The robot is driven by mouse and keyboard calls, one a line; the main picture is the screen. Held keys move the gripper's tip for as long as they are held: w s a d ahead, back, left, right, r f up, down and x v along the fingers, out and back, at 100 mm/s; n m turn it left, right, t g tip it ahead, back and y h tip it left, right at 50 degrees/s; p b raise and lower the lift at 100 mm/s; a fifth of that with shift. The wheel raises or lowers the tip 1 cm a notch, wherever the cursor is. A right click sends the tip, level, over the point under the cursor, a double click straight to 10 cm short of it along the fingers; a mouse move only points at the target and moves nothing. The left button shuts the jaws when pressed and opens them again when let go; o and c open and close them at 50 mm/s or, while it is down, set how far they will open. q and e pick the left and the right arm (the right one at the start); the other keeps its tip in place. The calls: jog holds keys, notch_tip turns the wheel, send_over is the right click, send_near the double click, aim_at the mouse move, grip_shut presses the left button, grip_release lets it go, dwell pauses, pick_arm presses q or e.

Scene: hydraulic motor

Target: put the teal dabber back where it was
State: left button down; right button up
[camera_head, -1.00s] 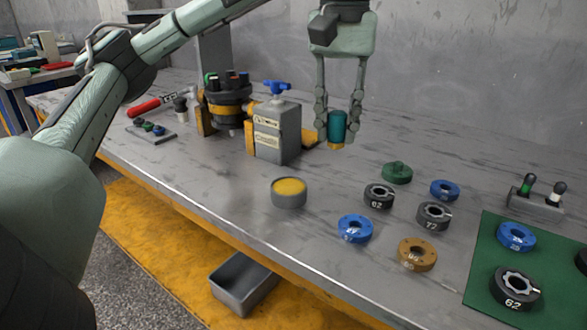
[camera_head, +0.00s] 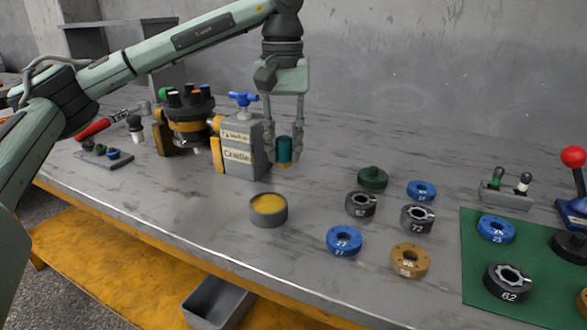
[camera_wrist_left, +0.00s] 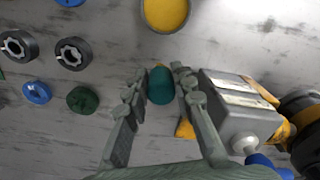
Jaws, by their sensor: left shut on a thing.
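The teal dabber (camera_head: 284,149) is an upright teal cylinder with a yellow-orange lower end. My left gripper (camera_head: 284,156) is shut on it from both sides, close to the right of the grey cradle box (camera_head: 243,150). Whether its lower end touches the bench is unclear. The left wrist view shows the dabber (camera_wrist_left: 160,87) between the fingers. A round grey tin of yellow paste (camera_head: 268,211) stands in front of it, apart. My right gripper is not in view.
A black and orange motor (camera_head: 189,118) stands left of the cradle box. Several numbered rings, such as the blue one (camera_head: 344,240), lie right of the tin. A green mat (camera_head: 473,270) is at the right. Bare bench lies behind the rings.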

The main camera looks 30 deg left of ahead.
pick_arm(q)
jog(key=w+f, duration=0.2)
jog(key=w, duration=0.1)
jog(key=shift+d, duration=0.2)
jog(key=shift+f, duration=1.95)
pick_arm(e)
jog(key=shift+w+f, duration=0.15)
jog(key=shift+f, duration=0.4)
pick_arm(q)
jog(key=shift+f, duration=0.1)
jog(key=shift+f, duration=0.15)
jog(key=c, duration=1.5)
grip_release()
jog(key=shift+c, duration=0.2)
jog(key=shift+o, duration=1.3)
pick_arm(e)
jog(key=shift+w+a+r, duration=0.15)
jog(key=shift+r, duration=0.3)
